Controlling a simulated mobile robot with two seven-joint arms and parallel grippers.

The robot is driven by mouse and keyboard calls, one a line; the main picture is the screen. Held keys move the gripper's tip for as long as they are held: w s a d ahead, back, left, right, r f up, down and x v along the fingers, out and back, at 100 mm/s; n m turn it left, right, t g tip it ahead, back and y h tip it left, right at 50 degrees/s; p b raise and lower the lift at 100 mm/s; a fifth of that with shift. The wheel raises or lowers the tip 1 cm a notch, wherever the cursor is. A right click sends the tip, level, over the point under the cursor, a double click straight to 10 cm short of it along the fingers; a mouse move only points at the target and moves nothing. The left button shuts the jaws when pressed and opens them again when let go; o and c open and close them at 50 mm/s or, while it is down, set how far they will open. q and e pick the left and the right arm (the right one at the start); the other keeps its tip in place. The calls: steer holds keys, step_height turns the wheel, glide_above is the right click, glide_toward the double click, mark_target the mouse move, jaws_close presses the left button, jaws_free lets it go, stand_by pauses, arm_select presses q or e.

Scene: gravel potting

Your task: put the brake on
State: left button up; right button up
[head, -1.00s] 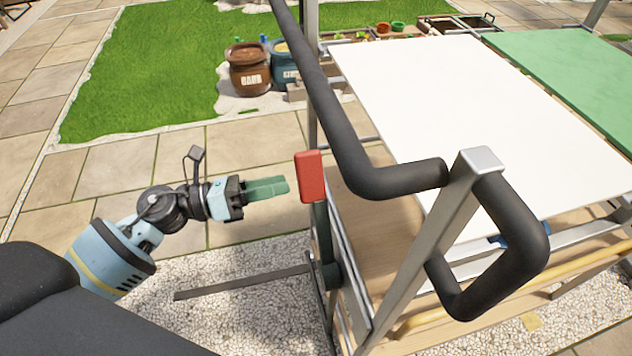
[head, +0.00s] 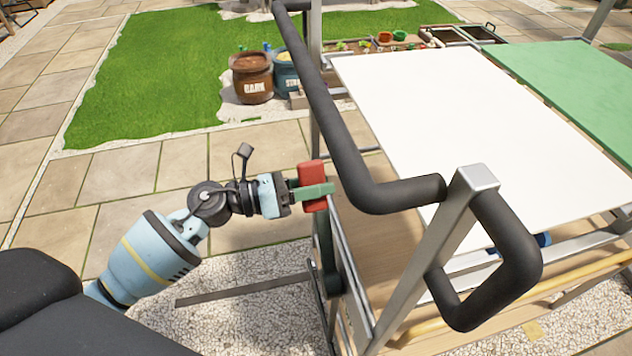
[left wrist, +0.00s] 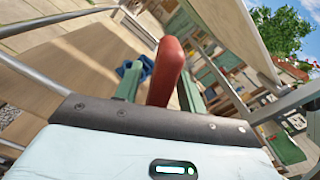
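The brake lever's red grip (head: 311,176) stands upright at the near left side of the cart, on a dark green bar (head: 325,240) that runs down to a pivot on the frame. My left gripper (head: 318,192) is at the red grip, with its green fingers on either side of it. In the left wrist view the red grip (left wrist: 167,72) stands between the two fingers, with a gap on its left, so the gripper is open around it. I cannot tell whether the right finger touches it. My right gripper is not in view.
The cart's black handlebar (head: 345,150) rises just right of the brake grip, beside a silver post (head: 450,230). A white tabletop (head: 480,120) lies beyond. The paving left of the cart is free.

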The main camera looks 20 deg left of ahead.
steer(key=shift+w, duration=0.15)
arm_select(q)
jaws_close()
steer(key=shift+d, duration=0.1)
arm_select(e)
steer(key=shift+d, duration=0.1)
